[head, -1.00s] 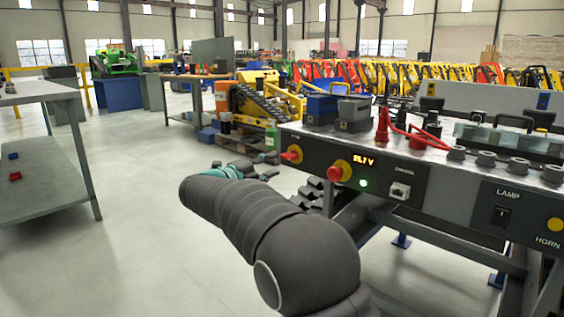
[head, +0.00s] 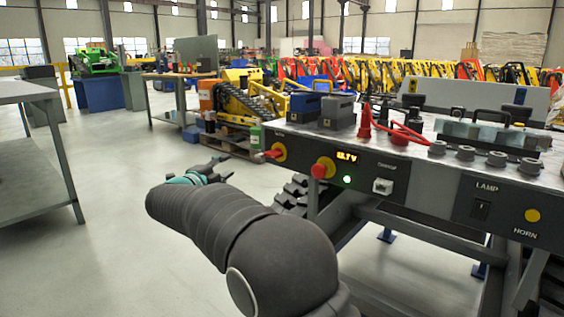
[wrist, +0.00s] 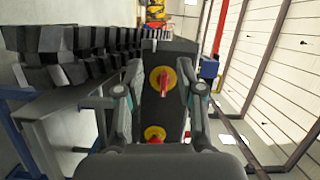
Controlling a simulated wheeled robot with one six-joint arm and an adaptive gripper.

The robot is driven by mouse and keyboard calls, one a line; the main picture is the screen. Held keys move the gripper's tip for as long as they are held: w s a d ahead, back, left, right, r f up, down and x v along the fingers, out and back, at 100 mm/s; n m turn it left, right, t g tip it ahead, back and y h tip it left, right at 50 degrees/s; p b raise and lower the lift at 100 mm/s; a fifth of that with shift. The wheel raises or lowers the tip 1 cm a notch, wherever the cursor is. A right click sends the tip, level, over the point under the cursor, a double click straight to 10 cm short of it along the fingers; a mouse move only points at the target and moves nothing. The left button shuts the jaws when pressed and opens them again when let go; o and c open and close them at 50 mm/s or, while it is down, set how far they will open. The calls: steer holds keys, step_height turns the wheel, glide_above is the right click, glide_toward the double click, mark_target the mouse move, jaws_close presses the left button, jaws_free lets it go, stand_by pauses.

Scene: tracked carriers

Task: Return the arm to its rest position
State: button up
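My arm (head: 235,240), in a dark grey ribbed cover, reaches forward from the bottom of the head view, left of the control panel. My gripper (head: 218,170) is at its far end, small and partly hidden by the arm, in front of the panel's left end. In the wrist view my gripper (wrist: 160,72) has its two fingers wide apart with nothing held. Between them, beyond the fingers, show the dark panel end with a red switch on a yellow disc (wrist: 163,80) and a second red and yellow control (wrist: 155,133). I see no contact with them.
The panel (head: 420,185) with lit display, green lamp and sockets stands close on the right; battery-like boxes (head: 337,112) and red cables (head: 400,132) lie on top. A grey track (wrist: 85,42) runs beside the gripper. A table (head: 60,150) stands left. Floor (head: 130,190) between is clear.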

steer(key=s+a+f+n+g+y, duration=0.25)
steer(key=a+f+n+y, duration=0.35)
steer(key=a+n+y, duration=0.5)
steer(key=s+d+f+n+g+y+p, duration=0.25)
steer(key=s+d+n+g, duration=0.35)
steer(key=s+d+n, duration=0.4)
steer(key=s+d+f+n+g+h+p, duration=0.15)
steer(key=s+d+g+h+p, duration=0.35)
steer(key=s+d, duration=1.95)
steer(key=s+d+r+m+t+h+p, duration=0.1)
steer(key=s+d+r, duration=0.2)
steer(key=d, duration=0.2)
steer(key=s+d+r+m+t+h+p, duration=0.1)
steer(key=s+d+r, duration=0.2)
steer(key=d, duration=0.3)
steer(key=shift+d+r, duration=0.25)
steer(key=shift+r, duration=0.05)
